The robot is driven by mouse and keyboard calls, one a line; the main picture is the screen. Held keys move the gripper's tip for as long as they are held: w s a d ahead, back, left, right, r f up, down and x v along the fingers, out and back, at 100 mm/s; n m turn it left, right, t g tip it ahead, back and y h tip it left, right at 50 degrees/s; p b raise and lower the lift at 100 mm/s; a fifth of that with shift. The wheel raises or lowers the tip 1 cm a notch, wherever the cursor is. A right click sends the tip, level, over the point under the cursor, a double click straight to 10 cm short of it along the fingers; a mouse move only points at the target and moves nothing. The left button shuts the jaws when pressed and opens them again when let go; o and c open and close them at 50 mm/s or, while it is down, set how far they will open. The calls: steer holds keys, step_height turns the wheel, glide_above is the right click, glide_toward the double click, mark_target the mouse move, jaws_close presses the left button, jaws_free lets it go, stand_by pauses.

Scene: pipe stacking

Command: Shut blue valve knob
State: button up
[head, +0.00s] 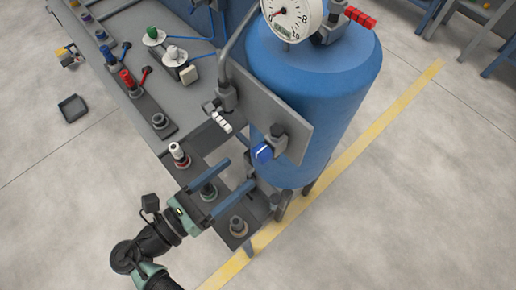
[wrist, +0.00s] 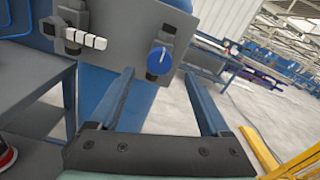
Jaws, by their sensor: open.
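The blue valve knob (head: 263,153) sits on a dark fitting on a grey plate (head: 297,125) fixed to the front of the blue tank (head: 310,90). In the wrist view the knob (wrist: 160,58) is round with a white line across its face. My gripper (head: 238,174) is open and empty, its two blue fingers pointing toward the plate. In the wrist view the gripper (wrist: 162,85) has the knob between its fingers in the picture, beyond their tips. The knob appears apart from both fingers.
A white-handled valve (wrist: 85,39) is left of the knob on the same plate. A pressure gauge (head: 292,15) and red handle (head: 360,17) top the tank. The grey bench (head: 110,60) holds several fittings. Open floor lies right of the tank.

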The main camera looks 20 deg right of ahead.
mark_target(256, 157)
steer(key=x, duration=0.7)
steer(key=shift+d+p, duration=0.1)
steer(key=shift+p, duration=0.3)
jaws_close()
